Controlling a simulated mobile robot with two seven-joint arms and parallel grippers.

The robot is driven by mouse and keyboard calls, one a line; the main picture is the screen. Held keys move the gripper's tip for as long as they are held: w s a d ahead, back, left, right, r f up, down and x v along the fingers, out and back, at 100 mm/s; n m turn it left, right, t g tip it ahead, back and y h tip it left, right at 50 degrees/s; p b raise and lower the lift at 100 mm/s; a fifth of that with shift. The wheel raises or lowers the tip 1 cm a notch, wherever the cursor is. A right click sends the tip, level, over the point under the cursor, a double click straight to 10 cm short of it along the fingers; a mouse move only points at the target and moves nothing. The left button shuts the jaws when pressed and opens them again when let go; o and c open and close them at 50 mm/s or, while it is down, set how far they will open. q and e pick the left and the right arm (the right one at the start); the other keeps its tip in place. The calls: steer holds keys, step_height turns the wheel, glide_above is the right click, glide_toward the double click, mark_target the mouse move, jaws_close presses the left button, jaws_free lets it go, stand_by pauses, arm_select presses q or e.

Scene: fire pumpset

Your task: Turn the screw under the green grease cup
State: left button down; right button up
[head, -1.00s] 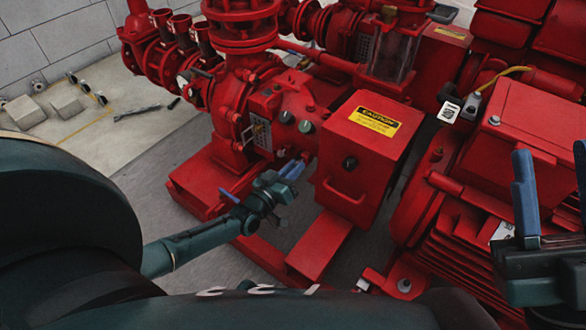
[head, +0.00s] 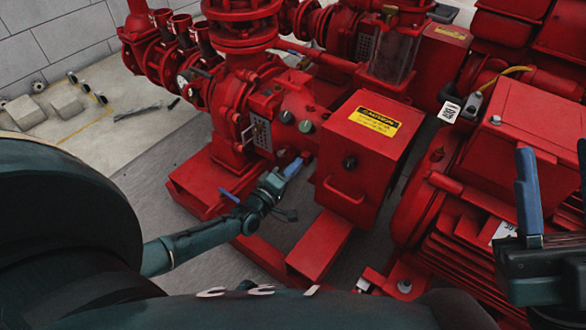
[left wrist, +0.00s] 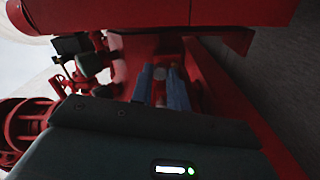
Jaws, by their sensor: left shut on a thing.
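The green grease cup (head: 306,126) sits on the red pump housing, with a grey-blue cup (head: 287,117) to its left. My left gripper (head: 296,166) is below the green cup, pointing up and right toward the housing. In the left wrist view its blue fingers (left wrist: 161,88) stand on either side of a small grey round thing, seemingly the screw (left wrist: 159,73), and it is shut on it. In the head view the screw is hidden by the fingers. My right gripper (head: 555,190) is open and empty at the right edge, above the red motor.
A red box with a yellow caution label (head: 374,121) and a handle stands just right of my left gripper. Red base rails (head: 320,245) run below the arm. Grey floor (head: 150,190) is clear at left.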

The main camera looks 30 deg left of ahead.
arm_select(q)
steer(key=shift+n, duration=1)
steer(key=c, duration=1.3)
jaws_free()
steer(key=shift+c, duration=0.2)
